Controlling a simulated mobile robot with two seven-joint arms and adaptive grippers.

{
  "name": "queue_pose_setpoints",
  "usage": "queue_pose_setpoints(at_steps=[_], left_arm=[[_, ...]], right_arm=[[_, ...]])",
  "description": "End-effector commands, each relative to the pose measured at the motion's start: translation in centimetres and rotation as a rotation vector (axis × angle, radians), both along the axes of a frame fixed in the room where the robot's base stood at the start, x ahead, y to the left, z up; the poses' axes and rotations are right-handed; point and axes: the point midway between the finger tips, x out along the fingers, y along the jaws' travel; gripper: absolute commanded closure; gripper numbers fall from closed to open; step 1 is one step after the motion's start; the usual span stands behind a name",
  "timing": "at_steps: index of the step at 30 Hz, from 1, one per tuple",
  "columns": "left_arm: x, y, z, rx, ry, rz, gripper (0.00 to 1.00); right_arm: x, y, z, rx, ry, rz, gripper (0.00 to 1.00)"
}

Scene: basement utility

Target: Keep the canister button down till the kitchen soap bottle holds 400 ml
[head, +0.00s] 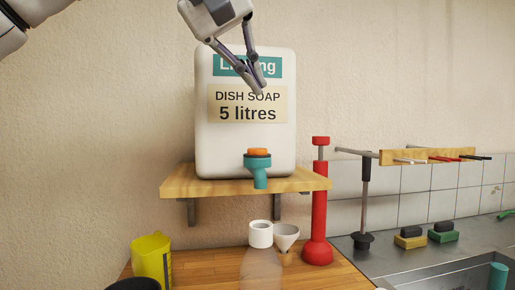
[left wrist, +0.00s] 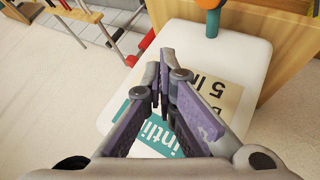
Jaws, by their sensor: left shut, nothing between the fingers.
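The white dish soap canister (head: 222,145) stands on a wooden wall shelf and is marked 5 litres. Its orange button (head: 258,152) tops a teal spout (head: 260,175) at the canister's front. The clear bottle (head: 261,268) with a white neck (head: 261,234) stands on the counter below the spout; its fill level cannot be read. My left gripper (head: 261,90) is shut and empty, in front of the canister's label and above the button, apart from it. In the left wrist view the shut fingers (left wrist: 165,75) show over the canister (left wrist: 190,45), with the orange button (left wrist: 208,4) at the top edge.
The wooden shelf (head: 180,187) juts out over the counter. A yellow jug (head: 151,260) stands at left, a funnel (head: 286,236) beside the bottle, and a red pump-like tool (head: 319,215) to the right. A metal sink (head: 440,268) and sponges (head: 410,240) lie further right.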

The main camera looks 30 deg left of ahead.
Motion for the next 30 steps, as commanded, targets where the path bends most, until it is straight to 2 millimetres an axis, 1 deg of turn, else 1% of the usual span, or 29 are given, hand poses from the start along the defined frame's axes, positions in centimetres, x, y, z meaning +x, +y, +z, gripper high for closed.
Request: queue_pose_setpoints(at_steps=[1,6,9,13,18,30], left_arm=[[0.0,0.1,-0.8,0.002,0.002,0.000,1.00],[0.0,0.1,-3.4,0.002,0.002,0.000,1.00],[0.0,0.1,-4.7,0.000,0.003,0.001,1.00],[0.0,0.1,-6.0,0.001,0.001,0.001,1.00],[0.0,0.0,-6.8,0.000,0.002,0.001,1.00],[0.0,0.0,-6.8,0.000,0.001,0.001,1.00]], right_arm=[[0.0,0.0,0.0,0.000,0.000,0.000,0.60],[0.0,0.0,0.0,0.000,0.000,0.000,0.60],[0.0,0.0,0.0,0.000,0.000,0.000,0.60],[0.0,0.0,0.0,0.000,-0.001,0.000,0.60],[0.0,0.0,0.0,0.000,-0.001,0.000,0.60],[0.0,0.0,0.0,0.000,-0.001,0.000,0.60]])
